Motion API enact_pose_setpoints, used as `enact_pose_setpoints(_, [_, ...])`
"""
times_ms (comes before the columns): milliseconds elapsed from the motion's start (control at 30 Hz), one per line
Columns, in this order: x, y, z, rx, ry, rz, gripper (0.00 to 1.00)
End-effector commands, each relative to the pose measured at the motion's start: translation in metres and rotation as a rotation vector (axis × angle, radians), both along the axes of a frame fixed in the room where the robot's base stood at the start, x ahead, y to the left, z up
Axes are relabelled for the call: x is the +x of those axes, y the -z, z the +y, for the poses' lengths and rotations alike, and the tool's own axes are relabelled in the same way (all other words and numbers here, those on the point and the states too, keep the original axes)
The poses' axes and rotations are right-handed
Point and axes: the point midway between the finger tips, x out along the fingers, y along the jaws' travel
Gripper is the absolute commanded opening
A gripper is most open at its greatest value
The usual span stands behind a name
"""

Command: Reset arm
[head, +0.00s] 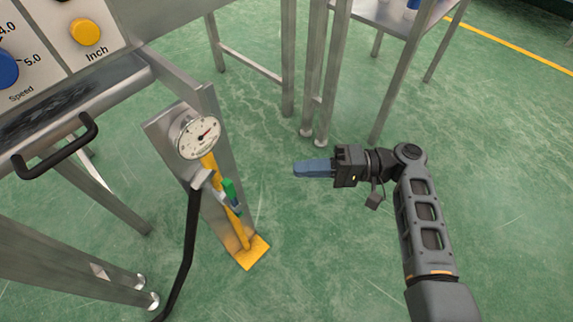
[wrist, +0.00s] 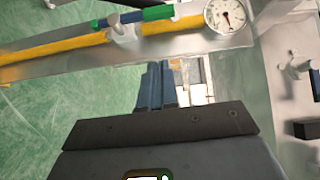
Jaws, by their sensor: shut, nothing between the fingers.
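My gripper (head: 297,168) is at the right of centre in the head view, held above the green floor and pointing left. Its blue fingers are together with nothing between them. The fingers also show in the wrist view (wrist: 155,88), close side by side. My dark grey arm reaches up from the lower right of the head view, bent at the wrist. The gripper is apart from the gauge panel to its left and touches nothing that I can see.
A metal panel carries a round pressure gauge (head: 198,137), a yellow pipe (head: 236,222) and a green-handled valve (head: 230,191). A machine with a yellow Inch button (head: 86,32) and a black handle (head: 56,147) is at left. A metal table (head: 385,16) stands behind. Open floor lies below my gripper.

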Motion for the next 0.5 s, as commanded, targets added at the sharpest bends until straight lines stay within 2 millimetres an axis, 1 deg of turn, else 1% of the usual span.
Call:
enact_pose_setpoints(33, [0.0012,-0.0009,-0.0057,0.000,0.001,0.000,0.00])
enact_pose_setpoints(167, [0.0019,-0.0003,-0.0132,0.001,0.001,0.001,0.00])
enact_pose_setpoints(500, [0.0016,0.0002,-0.0146,0.000,-0.001,0.001,0.00])
